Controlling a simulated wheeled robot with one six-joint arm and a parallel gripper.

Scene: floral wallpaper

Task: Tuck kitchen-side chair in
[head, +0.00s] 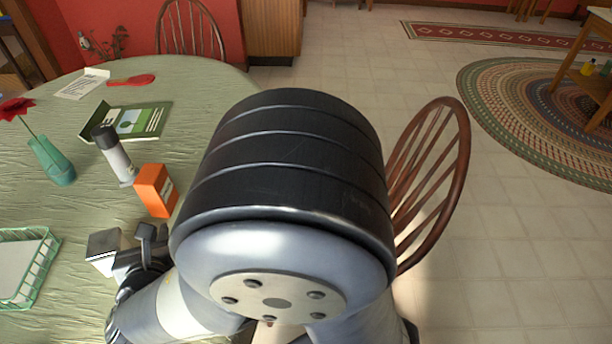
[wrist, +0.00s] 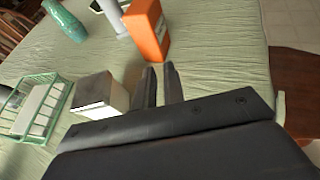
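A brown spindle-back wooden chair (head: 458,165) stands at the right of the table, its back toward the open floor. My arm hides its seat and legs in the head view. A brown wooden surface, likely its seat (wrist: 298,88), shows at the right of the wrist view. A second spindle-back chair (head: 190,8) stands at the table's far side by the red wall. I cannot tell which chair is the kitchen-side one. My gripper (wrist: 160,78) is over the green-clothed table (head: 60,125), its fingers slightly apart and nothing between them. It is away from both chairs.
A white-and-grey box (wrist: 103,92) is just left of my fingers. An orange box (wrist: 147,30), a teal vase (head: 50,160), a green wire basket (head: 38,270) and a booklet (head: 135,120) are on the table. Tiled floor (head: 510,240) is clear right of the near chair, before a braided rug (head: 530,120).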

